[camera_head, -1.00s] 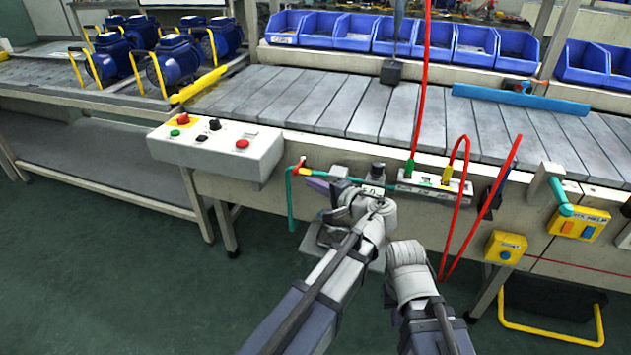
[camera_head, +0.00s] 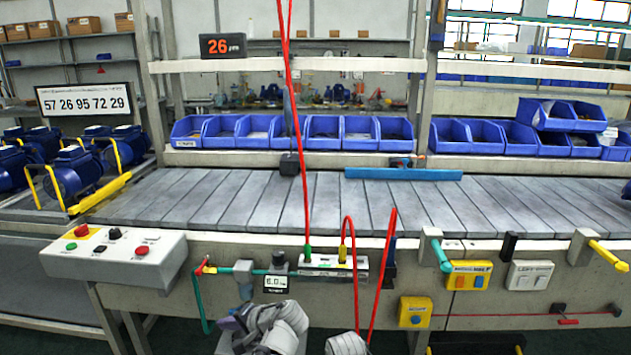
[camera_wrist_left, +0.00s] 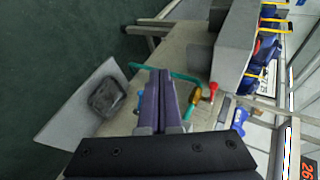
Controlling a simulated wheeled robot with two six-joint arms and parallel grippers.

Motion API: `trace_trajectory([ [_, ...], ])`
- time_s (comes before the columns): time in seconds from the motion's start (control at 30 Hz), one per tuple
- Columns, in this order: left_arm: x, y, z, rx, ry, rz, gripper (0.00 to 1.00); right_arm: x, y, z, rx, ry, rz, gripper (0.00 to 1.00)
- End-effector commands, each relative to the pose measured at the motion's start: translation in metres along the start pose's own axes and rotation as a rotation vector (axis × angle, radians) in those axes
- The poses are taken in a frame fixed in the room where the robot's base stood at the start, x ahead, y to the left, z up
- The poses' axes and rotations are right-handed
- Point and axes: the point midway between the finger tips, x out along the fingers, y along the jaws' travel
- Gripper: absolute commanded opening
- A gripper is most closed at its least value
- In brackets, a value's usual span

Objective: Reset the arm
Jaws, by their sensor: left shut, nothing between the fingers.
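My left gripper (camera_head: 232,322) is low in the head view, in front of the bench's front panel and below the air fittings. In the left wrist view its two purple fingers (camera_wrist_left: 158,98) lie together with nothing between them. My left arm is folded up close at the bottom of the head view. Part of my right arm (camera_head: 346,343) shows at the bottom edge beside it. The right gripper itself does not show.
A control box (camera_head: 115,255) with buttons juts from the bench at left. A teal pipe (camera_head: 199,300) and a gauge (camera_head: 276,283) sit near my left gripper. The slatted conveyor (camera_head: 240,195) runs behind, with blue bins (camera_head: 323,130).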

Motion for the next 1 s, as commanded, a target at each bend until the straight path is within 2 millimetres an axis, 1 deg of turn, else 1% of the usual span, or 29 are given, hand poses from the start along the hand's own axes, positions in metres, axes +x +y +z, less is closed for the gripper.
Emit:
trace_trajectory([
  [0.03,0.008,0.017,0.018,-0.042,-0.035,0.107,0.0,0.0,0.0,0.0,0.0,0.0,0.0,0.0],
  [0.1,0.012,0.043,0.035,-0.097,-0.073,0.257,0.0,0.0,0.0,0.0,0.0,0.0,0.0,0.0],
  [0.2,0.009,0.072,0.05,-0.162,-0.115,0.435,0.0,0.0,0.0,0.0,0.0,0.0,0.0,0.0],
  [0.3,0.003,0.093,0.059,-0.211,-0.144,0.57,0.0,0.0,0.0,0.0,0.0,0.0,0.0,0.0],
  [0.5,-0.014,0.12,0.068,-0.286,-0.179,0.776,0.0,0.0,0.0,0.0,0.0,0.0,0.0,0.0],
  [0.73,-0.037,0.139,0.073,-0.359,-0.206,0.973,0.0,0.0,0.0,0.0,0.0,0.0,0.0,0.0],
  [1.0,-0.078,0.165,0.072,-0.222,-0.188,0.966,0.0,0.0,0.0,0.0,0.0,0.0,0.0,0.0],
])
